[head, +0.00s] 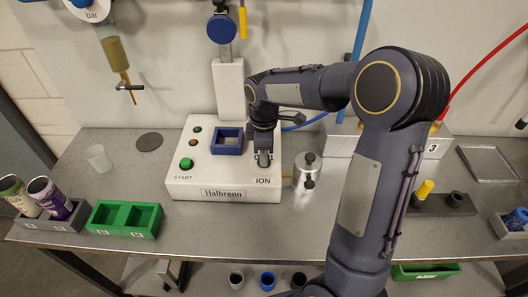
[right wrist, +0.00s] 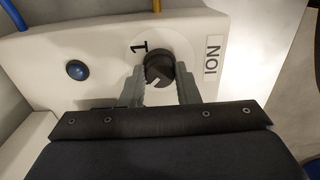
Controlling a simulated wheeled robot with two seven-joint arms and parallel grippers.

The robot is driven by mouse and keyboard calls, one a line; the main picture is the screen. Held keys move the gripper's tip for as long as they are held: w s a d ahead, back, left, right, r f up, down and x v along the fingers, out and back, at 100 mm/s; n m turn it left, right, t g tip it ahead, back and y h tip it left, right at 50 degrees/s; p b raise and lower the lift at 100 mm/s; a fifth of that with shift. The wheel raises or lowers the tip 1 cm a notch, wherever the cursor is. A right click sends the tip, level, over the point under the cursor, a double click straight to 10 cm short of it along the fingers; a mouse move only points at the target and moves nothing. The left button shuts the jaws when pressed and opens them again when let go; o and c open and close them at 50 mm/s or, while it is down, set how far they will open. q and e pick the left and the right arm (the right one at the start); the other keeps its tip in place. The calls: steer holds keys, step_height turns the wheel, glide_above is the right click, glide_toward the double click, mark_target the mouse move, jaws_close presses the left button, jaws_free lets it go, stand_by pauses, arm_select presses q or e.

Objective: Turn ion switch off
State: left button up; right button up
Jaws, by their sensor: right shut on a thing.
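The white machine box (head: 223,195) labelled Halbronn stands on the table in the head view, with START at its left and ION at its right. The ION switch is a round black knob (right wrist: 157,68) with a white pointer mark, next to a "1" and the ION label (right wrist: 212,60) in the right wrist view. My right gripper (head: 263,158) reaches down over the ION corner. In the right wrist view its two grey fingers (right wrist: 160,80) are shut on the knob, one on each side. The knob is hidden in the head view. My left gripper is not in view.
A blue square holder (head: 227,141) sits on the box, left of my gripper. A silver cylinder (head: 307,170) stands close to the box's right side. A green tray (head: 125,219) and cans in a grey holder (head: 47,220) stand at left. My right arm covers the table's right-centre.

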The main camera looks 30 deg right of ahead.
steer(key=shift+w, duration=0.1)
steer(key=o, duration=1)
steer(key=shift+c, duration=0.2)
steer(key=shift+r+b, duration=0.35)
steer(key=shift+r, duration=3.6)
steer(key=shift+s+r, duration=0.15)
steer(key=shift+s, duration=0.25)
steer(key=s+a+f+m+t+y, duration=0.1)
steer(key=s+a+m+t+y, duration=0.1)
steer(key=s+m, duration=0.4)
steer(key=s+a+f+m+t+y, duration=0.1)
steer(key=s+a+m+t, duration=0.2)
steer(key=s, duration=1.3)
steer(key=a+m, duration=0.2)
steer(key=m, duration=0.2)
steer(key=shift+a+f+m+t+y, duration=0.15)
steer(key=shift+a+m+t+y, duration=0.15)
steer(key=shift+y, duration=0.1)
